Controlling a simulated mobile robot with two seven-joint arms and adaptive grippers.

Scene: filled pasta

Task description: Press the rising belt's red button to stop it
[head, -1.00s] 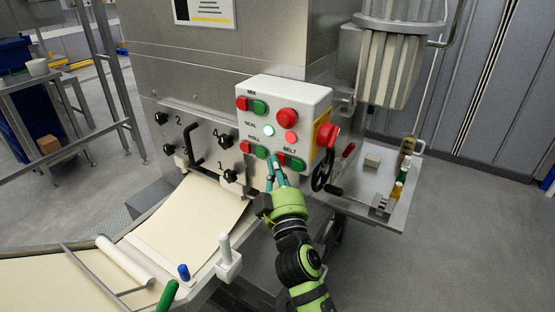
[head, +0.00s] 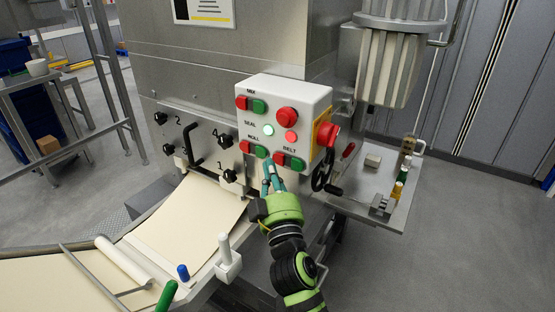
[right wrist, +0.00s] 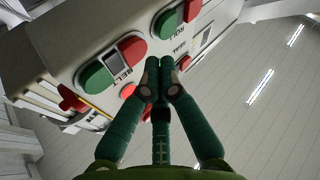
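The belt's red button (head: 279,158) sits left of its green button (head: 297,164), under the "BELT" label on the white control box (head: 310,95). In the right wrist view the red button (right wrist: 131,50) shows whole, up and left of my fingertips. My right gripper (head: 268,165) is upright in front of the box's lower edge, just left of and below the red button. Its two teal fingers (right wrist: 160,68) are together at the tips with nothing between them. No fingertip covers the button; the remaining gap is hard to judge. My left gripper is out of view.
The roll's green button (head: 261,152) is close above my fingertips. Mix buttons (head: 250,104), a larger red button (head: 287,117) and a red emergency knob (head: 327,133) are on the same box. A black handwheel (head: 322,170) is to the right. Dough (head: 190,218) lies on the left.

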